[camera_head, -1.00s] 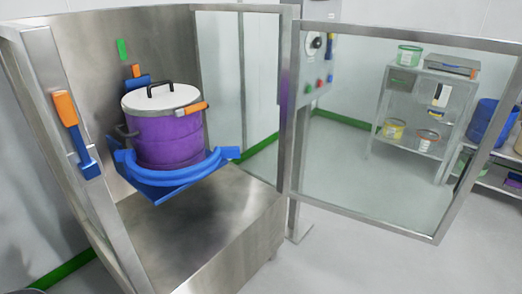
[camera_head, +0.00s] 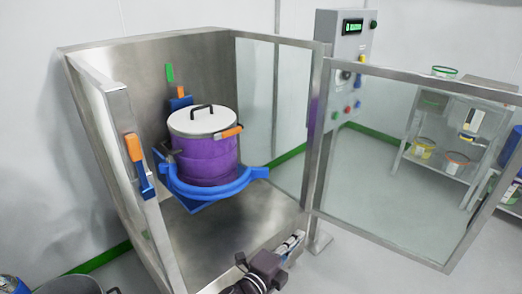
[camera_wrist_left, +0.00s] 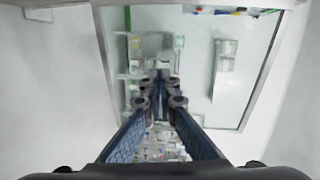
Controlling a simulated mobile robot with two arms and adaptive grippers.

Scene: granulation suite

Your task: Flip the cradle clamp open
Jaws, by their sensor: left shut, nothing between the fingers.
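A blue cradle (camera_head: 205,194) holds a purple drum (camera_head: 207,160) with a white lid inside the steel cabinet. A blue band curves around the drum's front. A blue lever with an orange tip (camera_head: 181,92) stands upright behind the drum against the back wall; I cannot tell for certain whether it is the cradle clamp. An orange handle (camera_head: 229,132) sits on the drum's lid rim. My left gripper (camera_head: 294,241) is low at the cabinet's front right, well apart from the cradle. Its fingers are shut and empty, also in the left wrist view (camera_wrist_left: 161,80). My right gripper is out of view.
The glass door (camera_head: 395,165) stands swung open to the right. A blue latch with an orange handle (camera_head: 138,160) is on the left front post. A control box (camera_head: 344,75) stands behind the door. A grey round vessel (camera_head: 72,286) is at the lower left.

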